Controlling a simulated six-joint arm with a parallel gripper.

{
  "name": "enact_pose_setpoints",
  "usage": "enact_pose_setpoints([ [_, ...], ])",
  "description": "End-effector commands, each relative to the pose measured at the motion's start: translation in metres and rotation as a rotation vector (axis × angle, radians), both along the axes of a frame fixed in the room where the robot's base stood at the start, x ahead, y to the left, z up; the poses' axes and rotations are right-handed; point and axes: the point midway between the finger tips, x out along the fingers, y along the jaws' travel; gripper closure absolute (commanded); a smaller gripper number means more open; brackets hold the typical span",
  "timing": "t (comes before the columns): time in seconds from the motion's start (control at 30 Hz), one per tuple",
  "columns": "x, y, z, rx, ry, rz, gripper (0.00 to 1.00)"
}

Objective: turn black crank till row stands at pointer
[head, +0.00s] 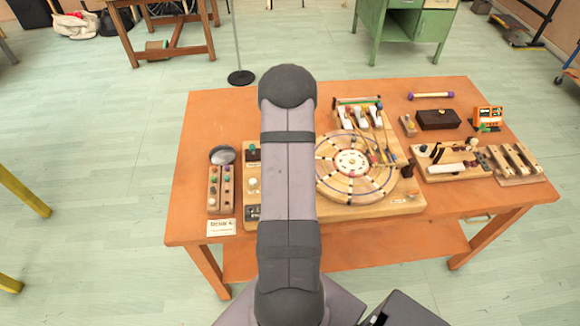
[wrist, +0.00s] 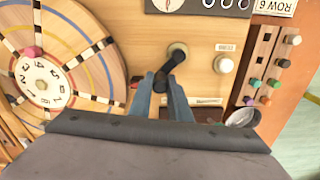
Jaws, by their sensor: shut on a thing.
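The black crank (wrist: 177,53) sits on the wooden board, its arm slanting down to a black grip. My gripper (wrist: 160,86) is shut on that grip in the wrist view. In the head view my own arm covers the crank and gripper. The round wooden wheel (head: 325,172) has coloured rings, striped spokes and a white numbered hub; its right part shows in the wrist view (wrist: 80,55). A small red piece (wrist: 134,81) lies near the wheel's rim, level with a striped spoke; I cannot tell whether it is the pointer. A card (wrist: 274,7) reads "ROW 6".
A white knob (wrist: 224,64) is beside the crank. A wooden rack of coloured pegs (wrist: 265,62) and a round metal cup (wrist: 242,117) are to the right. In the head view, wooden instruments (head: 450,172) and a dark box (head: 438,119) fill the orange table's right side.

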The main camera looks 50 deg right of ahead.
Motion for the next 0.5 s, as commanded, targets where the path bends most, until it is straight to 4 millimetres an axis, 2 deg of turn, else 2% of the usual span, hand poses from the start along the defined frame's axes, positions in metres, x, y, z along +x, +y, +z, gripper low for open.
enact_pose_setpoints([
  [0.2, 0.0066, 0.0000, 0.0003, -0.003, -0.003, 0.121, 1.00],
  [0.5, 0.0098, 0.0005, 0.0012, -0.004, -0.003, 0.189, 1.00],
])
